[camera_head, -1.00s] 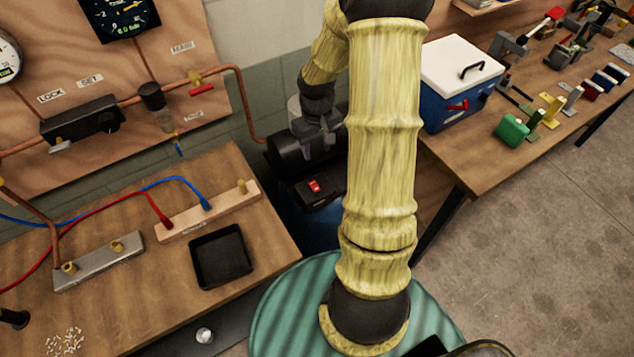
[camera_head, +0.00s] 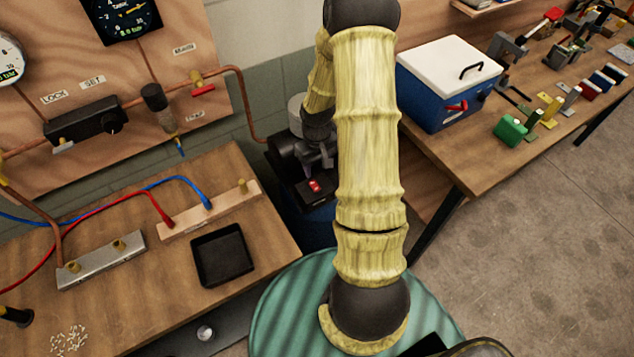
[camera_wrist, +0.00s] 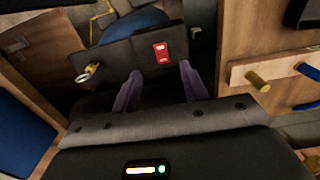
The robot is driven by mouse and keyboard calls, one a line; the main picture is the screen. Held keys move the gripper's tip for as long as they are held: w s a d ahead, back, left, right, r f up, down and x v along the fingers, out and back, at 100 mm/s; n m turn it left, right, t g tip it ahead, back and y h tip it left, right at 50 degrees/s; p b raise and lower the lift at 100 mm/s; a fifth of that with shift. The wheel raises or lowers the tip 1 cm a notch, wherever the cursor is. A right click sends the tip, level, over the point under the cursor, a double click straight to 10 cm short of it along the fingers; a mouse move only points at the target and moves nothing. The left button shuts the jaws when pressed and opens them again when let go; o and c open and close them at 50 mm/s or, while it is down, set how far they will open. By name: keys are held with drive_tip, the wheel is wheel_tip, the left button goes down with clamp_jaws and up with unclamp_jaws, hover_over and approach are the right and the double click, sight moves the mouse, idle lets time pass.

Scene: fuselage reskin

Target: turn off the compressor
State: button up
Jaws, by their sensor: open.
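The compressor (camera_head: 290,152) is a dark machine on a blue tank, standing in the gap between the two benches. A red rocker switch (camera_head: 314,186) sits on its black box; the switch also shows in the wrist view (camera_wrist: 161,53). My gripper (camera_wrist: 158,82) is open and empty, its two fingers pointing at the black box, with the switch just beyond and between the fingertips. In the head view my gripper (camera_head: 318,165) is over the compressor, close to the switch and partly hidden by my arm.
The left bench (camera_head: 150,290) carries a black tray (camera_head: 222,256), manifold blocks and red and blue hoses. A blue cooler (camera_head: 448,85) with a white lid stands on the right bench. A copper pipe (camera_head: 245,100) runs down the wall near the compressor.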

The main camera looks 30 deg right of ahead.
sight(317, 189)
wheel_tip(317, 189, down, 10)
drive_tip(key=shift+r+p, duration=0.2)
drive_tip(key=shift+p, duration=0.8)
drive_tip(key=shift+c, duration=0.2)
